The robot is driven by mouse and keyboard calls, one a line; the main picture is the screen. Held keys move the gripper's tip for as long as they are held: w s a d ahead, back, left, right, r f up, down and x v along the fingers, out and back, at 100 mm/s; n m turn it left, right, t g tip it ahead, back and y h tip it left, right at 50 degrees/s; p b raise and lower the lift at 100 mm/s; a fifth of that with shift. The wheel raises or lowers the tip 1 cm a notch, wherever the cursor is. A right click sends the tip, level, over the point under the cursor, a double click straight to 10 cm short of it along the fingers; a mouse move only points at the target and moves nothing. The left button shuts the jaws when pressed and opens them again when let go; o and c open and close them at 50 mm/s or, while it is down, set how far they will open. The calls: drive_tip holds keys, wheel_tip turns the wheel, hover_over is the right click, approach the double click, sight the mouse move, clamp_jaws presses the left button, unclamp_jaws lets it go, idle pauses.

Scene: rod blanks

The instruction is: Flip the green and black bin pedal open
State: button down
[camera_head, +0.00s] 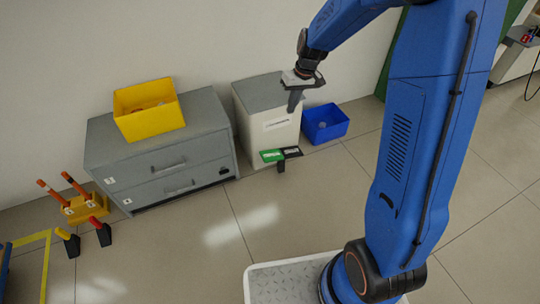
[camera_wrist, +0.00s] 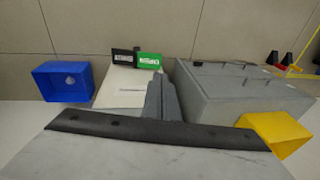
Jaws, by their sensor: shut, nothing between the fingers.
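The white bin (camera_head: 268,128) with a grey lid (camera_head: 260,90) stands against the wall, right of the grey drawer cabinet. Its pedal (camera_head: 281,156), part green and part black, sticks out low at the bin's front. In the wrist view the pedal (camera_wrist: 137,57) shows beyond the bin (camera_wrist: 125,92), with the black half left and the green half right. My gripper (camera_head: 294,108) is shut and empty, pointing down in front of the bin's upper part, above the pedal. In the wrist view its fingers (camera_wrist: 160,98) overlap the bin's right side. I cannot tell whether it touches the bin.
The grey cabinet (camera_head: 163,168) carries a yellow bin (camera_head: 149,113). A blue bin (camera_head: 325,123) sits on the floor right of the white bin. A yellow block with orange-striped posts (camera_head: 82,208) and two small wedges (camera_head: 101,231) are at left. The floor in front is clear.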

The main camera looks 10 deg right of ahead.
drive_tip(key=w+a+f, duration=0.2)
drive_tip(key=w+f, duration=0.4)
drive_tip(key=f, duration=0.4)
drive_tip(key=g, duration=0.2)
hover_over(267, 159)
drive_tip(key=w+d, duration=0.1)
drive_tip(key=d, duration=0.4)
drive_tip(key=w+d+f+x, duration=0.1)
drive_tip(key=d+x, duration=0.2)
drive_tip(key=x, duration=1)
drive_tip(key=shift+w+a+n, duration=0.1)
drive_tip(key=shift+a+n, duration=0.2)
drive_tip(key=shift+a, duration=0.15)
drive_tip(key=shift+f, duration=0.1)
drive_tip(key=x, duration=1.3)
drive_tip(key=shift+w+a+f, duration=0.15)
drive_tip(key=shift+a+f, duration=0.15)
drive_tip(key=shift+f, duration=0.05)
drive_tip(key=shift+a+f, duration=0.25)
drive_tip(key=shift+f, duration=0.15)
drive_tip(key=shift+s+a+f, duration=0.15)
drive_tip(key=shift+a+f, duration=0.2)
drive_tip(key=shift+f, duration=0.2)
drive_tip(key=shift+s+a+f, duration=0.1)
drive_tip(key=shift+a+f, duration=0.2)
drive_tip(key=shift+f, duration=0.25)
drive_tip(key=shift+x, duration=0.8)
